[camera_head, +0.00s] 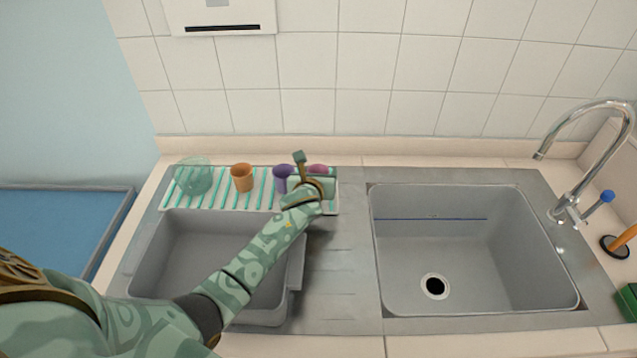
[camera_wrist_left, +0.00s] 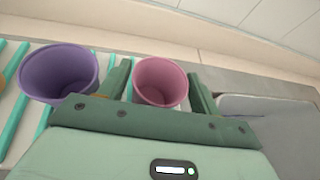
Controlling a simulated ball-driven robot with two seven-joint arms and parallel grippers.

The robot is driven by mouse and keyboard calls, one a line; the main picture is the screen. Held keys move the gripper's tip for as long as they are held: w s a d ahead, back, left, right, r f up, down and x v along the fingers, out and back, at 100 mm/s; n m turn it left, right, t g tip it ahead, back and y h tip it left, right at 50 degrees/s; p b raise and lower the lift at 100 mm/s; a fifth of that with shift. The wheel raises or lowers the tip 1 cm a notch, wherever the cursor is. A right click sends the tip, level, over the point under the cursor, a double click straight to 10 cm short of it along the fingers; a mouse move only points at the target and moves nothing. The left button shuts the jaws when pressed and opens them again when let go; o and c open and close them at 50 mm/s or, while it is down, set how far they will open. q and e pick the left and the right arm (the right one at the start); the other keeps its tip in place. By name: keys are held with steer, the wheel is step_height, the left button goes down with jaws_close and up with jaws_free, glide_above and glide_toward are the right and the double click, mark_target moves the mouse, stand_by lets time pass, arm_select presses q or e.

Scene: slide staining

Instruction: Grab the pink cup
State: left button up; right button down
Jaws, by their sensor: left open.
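The pink cup (camera_head: 318,169) stands at the right end of the striped drying mat behind the sinks, mostly hidden by my left gripper in the head view. In the left wrist view the pink cup (camera_wrist_left: 160,82) shows its open mouth and sits between the two fingers. My left gripper (camera_wrist_left: 160,85) is open, with one finger on each side of the cup; I cannot tell whether they touch it. In the head view my left gripper (camera_head: 312,178) is over the mat's right end. My right gripper is not in view.
A purple cup (camera_head: 282,178) stands just left of the gripper, close to its left finger. An orange cup (camera_head: 241,178) and a clear greenish bowl (camera_head: 193,177) stand farther left on the mat (camera_head: 222,200). A sink (camera_head: 470,240) with a faucet (camera_head: 590,125) lies to the right.

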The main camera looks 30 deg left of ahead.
arm_select(q)
steer(key=shift+s+r, duration=0.1)
steer(key=shift+c, duration=1)
steer(key=c, duration=0.5)
steer(key=shift+r, duration=0.1)
